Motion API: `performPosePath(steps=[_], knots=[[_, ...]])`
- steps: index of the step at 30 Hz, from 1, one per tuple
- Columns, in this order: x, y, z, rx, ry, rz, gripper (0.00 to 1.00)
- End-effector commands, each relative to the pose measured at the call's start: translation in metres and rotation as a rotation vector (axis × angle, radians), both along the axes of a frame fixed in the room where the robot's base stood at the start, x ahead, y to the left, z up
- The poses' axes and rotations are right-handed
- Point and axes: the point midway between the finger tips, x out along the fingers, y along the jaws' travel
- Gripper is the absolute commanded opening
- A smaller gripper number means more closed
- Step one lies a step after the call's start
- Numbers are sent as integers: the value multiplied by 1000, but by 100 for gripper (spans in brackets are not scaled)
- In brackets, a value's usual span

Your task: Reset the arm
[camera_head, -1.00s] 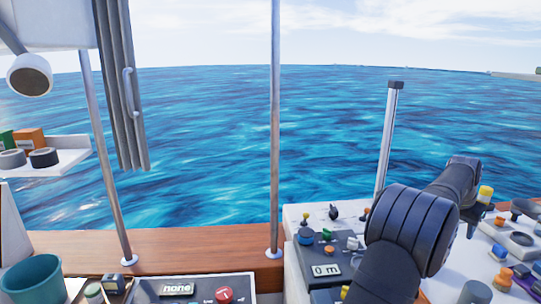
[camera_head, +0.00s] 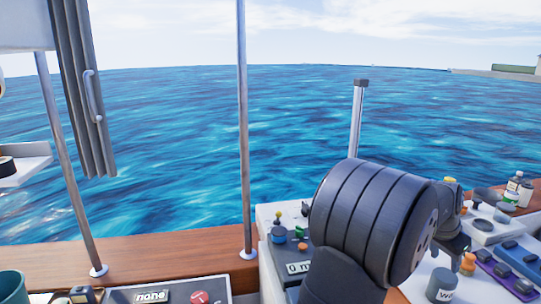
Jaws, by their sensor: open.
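My dark, ribbed arm (camera_head: 370,220) rises from the bottom edge and fills the lower right middle of the view, in front of the control consoles. Its rounded joint faces right, with small holes on its end face. My gripper cannot be made out; the arm hides part of the console behind it. I see nothing held.
A white console (camera_head: 270,215) with knobs and a small display stands behind the arm. A grey cup (camera_head: 441,285), an orange knob (camera_head: 468,263) and a purple switch panel (camera_head: 505,270) are right of it. A wooden rail (camera_head: 170,255) with metal poles (camera_head: 243,130) borders the sea.

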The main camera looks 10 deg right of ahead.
Motion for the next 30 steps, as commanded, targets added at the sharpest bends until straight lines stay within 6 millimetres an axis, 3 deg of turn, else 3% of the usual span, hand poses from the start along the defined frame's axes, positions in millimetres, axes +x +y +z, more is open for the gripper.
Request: performPosePath(steps=[19,24,30], knots=[[-87,74,-42,1,-6,-158,47],[-55,75,-59,2,-5,-151,47],[-36,76,-71,1,-5,-153,47]])
